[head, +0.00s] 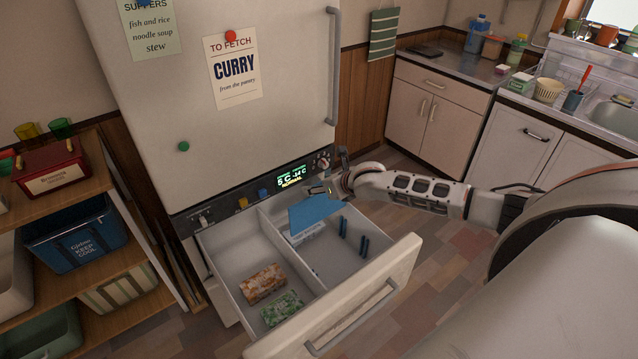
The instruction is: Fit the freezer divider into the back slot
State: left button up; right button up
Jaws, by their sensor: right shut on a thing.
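The freezer divider is a flat blue panel (315,214) held tilted over the back of the open freezer drawer (345,310). My right gripper (328,191) is shut on its upper edge, close to the fridge's control panel. My left gripper is out of view.
A white partition splits the drawer lengthwise. An orange-brown packet (263,283) and a green packet (282,308) lie in the left compartment. The right compartment's front floor is clear. A shelf with a blue cool box (75,240) stands left.

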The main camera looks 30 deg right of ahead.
aim_at(320, 197)
dwell(0.3)
jog(key=shift+p, duration=0.4)
jog(key=shift+f+b, duration=1.9)
jog(key=shift+f, duration=1)
jog(key=shift+p, duration=0.8)
